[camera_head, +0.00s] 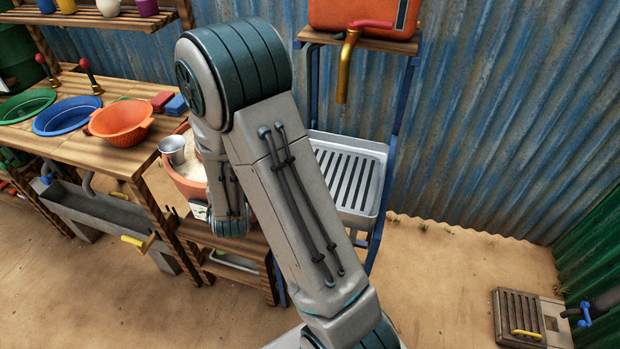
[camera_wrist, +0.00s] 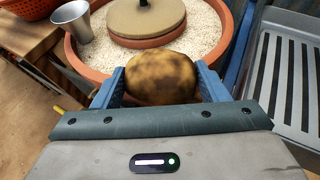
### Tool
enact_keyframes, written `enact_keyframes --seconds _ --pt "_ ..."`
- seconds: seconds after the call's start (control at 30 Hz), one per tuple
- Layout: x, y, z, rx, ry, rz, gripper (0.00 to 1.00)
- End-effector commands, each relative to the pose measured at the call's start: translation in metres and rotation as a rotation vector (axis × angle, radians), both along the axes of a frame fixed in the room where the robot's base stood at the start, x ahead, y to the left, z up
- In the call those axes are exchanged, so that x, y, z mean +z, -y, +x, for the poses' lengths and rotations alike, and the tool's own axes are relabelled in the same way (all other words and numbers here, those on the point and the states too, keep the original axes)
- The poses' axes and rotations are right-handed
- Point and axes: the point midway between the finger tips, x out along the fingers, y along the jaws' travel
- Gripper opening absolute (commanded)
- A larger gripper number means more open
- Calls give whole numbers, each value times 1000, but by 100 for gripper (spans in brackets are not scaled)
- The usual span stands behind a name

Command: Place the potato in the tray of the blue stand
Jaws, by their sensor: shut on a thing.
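The potato (camera_wrist: 160,78), brown and mottled, is held between the two blue fingers of my gripper (camera_wrist: 162,88) in the wrist view. My gripper is shut on it. In the head view my arm hides the gripper and the potato. The blue stand (camera_head: 403,110) is behind my arm in the head view. Its grey slatted tray (camera_head: 378,205) shows to the right of my arm and looks empty in the part I see. In the wrist view the slatted tray (camera_wrist: 253,88) is to the right of the potato, apart from it.
A terracotta bowl (camera_wrist: 90,70) of white grains with a round lid-like disc (camera_wrist: 148,15) lies just beyond the potato. A metal cup (camera_wrist: 73,20) stands at its left. An orange box with a brass tap (camera_head: 343,75) sits above the tray. An orange colander (camera_head: 120,122) is on the wooden counter.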

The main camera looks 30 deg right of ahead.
Motion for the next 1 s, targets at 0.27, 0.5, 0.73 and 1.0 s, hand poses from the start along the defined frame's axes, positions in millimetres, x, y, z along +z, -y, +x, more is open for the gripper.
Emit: enact_keyframes --seconds 0.27,0.5,0.73,1.0 --pt "26 73 3 -311 -37 21 42" --pt "46 134 -17 -634 -85 53 42" --pt "57 183 -56 -990 -126 107 42" --pt "54 206 -117 -1464 -166 216 42"
